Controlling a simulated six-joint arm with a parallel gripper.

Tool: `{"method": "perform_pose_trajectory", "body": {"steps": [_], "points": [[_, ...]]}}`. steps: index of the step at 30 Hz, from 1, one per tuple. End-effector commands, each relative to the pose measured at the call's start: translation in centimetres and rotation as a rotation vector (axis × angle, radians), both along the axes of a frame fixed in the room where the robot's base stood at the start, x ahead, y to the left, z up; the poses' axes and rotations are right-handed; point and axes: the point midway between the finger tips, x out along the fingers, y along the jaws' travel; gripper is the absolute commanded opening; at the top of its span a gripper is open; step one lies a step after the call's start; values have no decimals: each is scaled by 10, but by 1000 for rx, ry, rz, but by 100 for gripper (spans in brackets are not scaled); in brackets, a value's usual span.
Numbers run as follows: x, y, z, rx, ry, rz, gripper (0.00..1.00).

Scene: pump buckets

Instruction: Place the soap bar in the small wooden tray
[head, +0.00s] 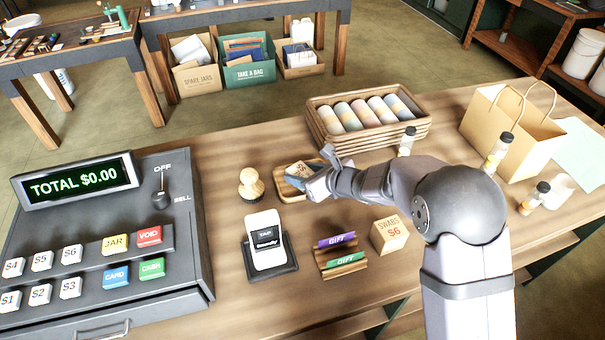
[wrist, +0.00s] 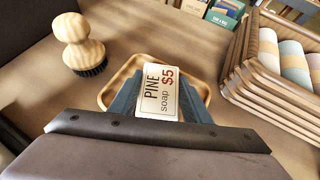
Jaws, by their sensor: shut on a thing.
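The soap bar (wrist: 159,92) has a pale label reading "PINE soap $5". My gripper (wrist: 157,100) is shut on it, with a blue-grey finger on each side. The small wooden tray (wrist: 106,98) shows behind and around the bar in the wrist view. In the head view the soap bar (head: 299,169) and my gripper (head: 313,175) are over the tray (head: 289,194). I cannot tell whether the bar touches the tray floor. My gripper and the bar hide much of the tray's inside.
A wooden brush (head: 251,184) stands left of the tray. A stacked wooden crate with several rolls (head: 367,112) is behind it to the right. A card reader (head: 266,243), gift cards (head: 342,255) and a swabs box (head: 389,235) stand in front. The cash register (head: 105,240) is at the left.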

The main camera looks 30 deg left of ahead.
Motion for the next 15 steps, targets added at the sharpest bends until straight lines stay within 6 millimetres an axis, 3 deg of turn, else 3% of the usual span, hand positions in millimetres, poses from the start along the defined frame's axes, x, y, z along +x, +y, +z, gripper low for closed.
{"method": "perform_pose_trajectory", "body": {"steps": [4, 5, 7, 15], "points": [[-1, -1, -7, -4, 2, 0, 14], [-1, -1, -7, -6, 2, 0, 46], [-1, -1, -7, -7, 4, 1, 62], [-3, -2, -10, -12, 7, 2, 62]]}}
